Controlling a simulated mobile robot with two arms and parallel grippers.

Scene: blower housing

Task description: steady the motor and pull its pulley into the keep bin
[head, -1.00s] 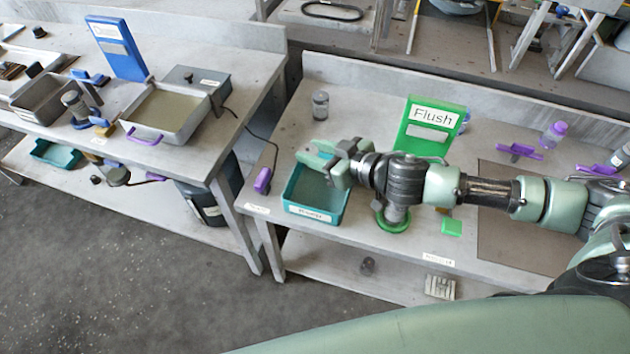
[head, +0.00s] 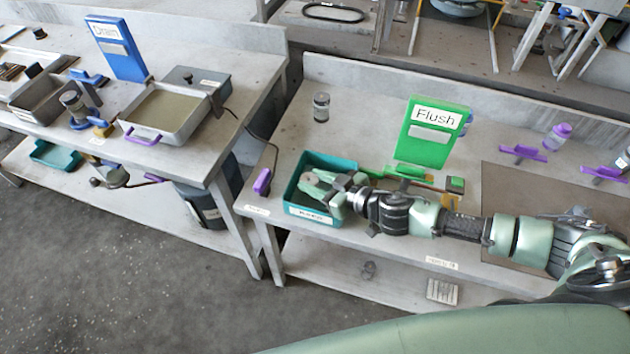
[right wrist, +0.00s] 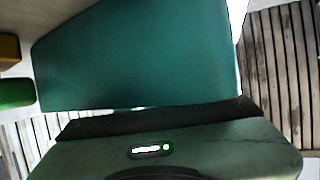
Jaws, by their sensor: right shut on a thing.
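My right gripper (head: 338,190) reaches down into a teal bin (head: 312,210) on the front left of the right bench. It is shut on a round grey disc (head: 318,184), which looks like the pulley, inside the bin's outline. I cannot tell whether the disc touches the bin floor. The bin has a white front label too small to read. The motor is not visible; my right arm covers the bench right of the bin. My left gripper is out of view.
A green Flush sign (head: 432,135) stands behind my right arm, with a green fixture (head: 425,180) at its foot. A jar (head: 321,107) stands behind the bin. A purple handle (head: 262,182) lies left of it. The left bench holds a shallow tray (head: 165,120).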

